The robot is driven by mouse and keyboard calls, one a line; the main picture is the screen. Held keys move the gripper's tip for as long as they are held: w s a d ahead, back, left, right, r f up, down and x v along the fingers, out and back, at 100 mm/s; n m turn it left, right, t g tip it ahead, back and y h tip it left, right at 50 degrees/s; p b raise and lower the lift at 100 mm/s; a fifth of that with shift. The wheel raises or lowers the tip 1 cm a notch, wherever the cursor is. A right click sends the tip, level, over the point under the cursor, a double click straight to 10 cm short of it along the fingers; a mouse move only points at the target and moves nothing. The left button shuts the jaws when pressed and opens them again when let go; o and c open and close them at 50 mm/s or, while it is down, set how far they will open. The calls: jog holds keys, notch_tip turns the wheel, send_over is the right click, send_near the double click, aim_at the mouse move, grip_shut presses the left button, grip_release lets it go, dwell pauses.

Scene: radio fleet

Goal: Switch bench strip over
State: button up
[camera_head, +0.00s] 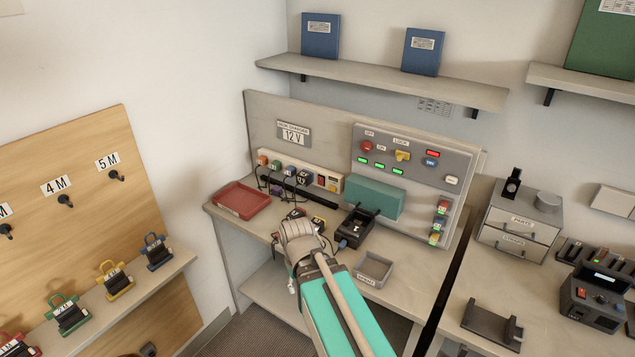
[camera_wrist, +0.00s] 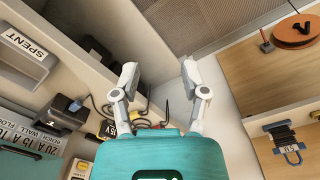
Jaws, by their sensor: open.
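Labels including "BENCH" (camera_wrist: 52,164) show in the wrist view. My gripper (camera_head: 297,230) is above the bench front; its fingers (camera_wrist: 160,74) are apart and empty in the wrist view.
A teal box (camera_head: 374,197) juts from the panel. A black device (camera_head: 355,230), a grey "SPENT" bin (camera_head: 373,269), a red tray (camera_head: 241,200) and loose cables occupy the bench. A pegboard (camera_head: 85,190) stands left; a drawer unit (camera_head: 518,222) stands right.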

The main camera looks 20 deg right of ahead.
jog(key=w+n, duration=0.1)
jog(key=w+d+n+h, duration=0.1)
jog(key=w, duration=0.1)
jog(key=shift+w+d+t, duration=0.2)
jog(key=shift+w+t, duration=0.05)
jog(key=shift+t, duration=0.05)
grip_shut()
jog(key=w+d+r+n+t+h, duration=0.2)
jog(key=w+n+h, duration=0.1)
jog(key=w+n, duration=0.4)
jog(key=w+d+r+n+t+h+b, duration=0.1)
jog(key=w+d+r+n+t+h, duration=0.1)
jog(key=w+n, duration=0.6)
jog(key=w+d+r+n+t+h+b, duration=0.1)
jog(key=w+n, duration=0.6)
jog(key=w, duration=0.7)
jog(key=shift+d+r+n+t+h, duration=0.4)
jog(key=shift+d+r+t+h, duration=0.4)
jog(key=shift+d+r+h, duration=0.45)
